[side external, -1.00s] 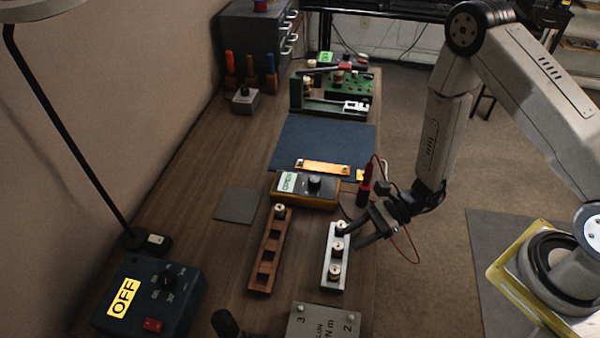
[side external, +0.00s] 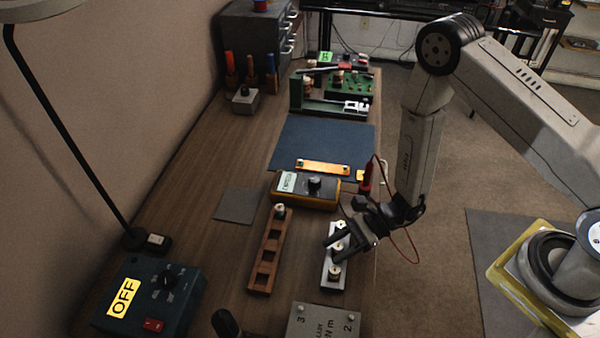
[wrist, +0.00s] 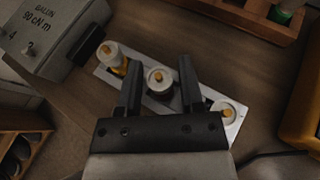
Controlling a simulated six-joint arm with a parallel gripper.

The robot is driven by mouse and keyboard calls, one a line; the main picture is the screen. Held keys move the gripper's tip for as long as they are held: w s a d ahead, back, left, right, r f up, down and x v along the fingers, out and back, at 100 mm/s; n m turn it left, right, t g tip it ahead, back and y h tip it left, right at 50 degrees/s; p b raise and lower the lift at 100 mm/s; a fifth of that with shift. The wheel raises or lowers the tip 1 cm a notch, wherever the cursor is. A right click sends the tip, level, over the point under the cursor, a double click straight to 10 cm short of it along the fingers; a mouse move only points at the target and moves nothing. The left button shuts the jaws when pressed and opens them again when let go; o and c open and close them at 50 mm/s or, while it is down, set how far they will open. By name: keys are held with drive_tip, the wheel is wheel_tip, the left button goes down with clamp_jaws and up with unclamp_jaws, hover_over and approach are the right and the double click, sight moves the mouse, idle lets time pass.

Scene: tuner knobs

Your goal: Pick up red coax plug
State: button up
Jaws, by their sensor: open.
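A pale rack (side external: 333,286) at the right edge of the bench holds three white coax plugs with brass-coloured pins. The near plug (side external: 334,271) shows clearly in the side view, and the wrist view shows the near plug (wrist: 112,58), middle plug (wrist: 159,80) and far plug (wrist: 226,110) in a row. None looks clearly red. My gripper (side external: 329,249) is open over the rack. In the wrist view its fingers (wrist: 160,64) stand on either side of the middle plug, which looks unheld. Fingertip height above the rack cannot be told.
A brown rack (side external: 268,255) with one plug at its far end lies left. A grey labelled box (side external: 322,322) stands close in front. A yellow meter (side external: 305,188) and a red probe (side external: 366,180) stand behind.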

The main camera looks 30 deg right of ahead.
sight(339, 244)
idle(0.3)
clamp_jaws()
drive_tip(key=shift+r, duration=0.2)
drive_tip(key=shift+r, duration=4.85)
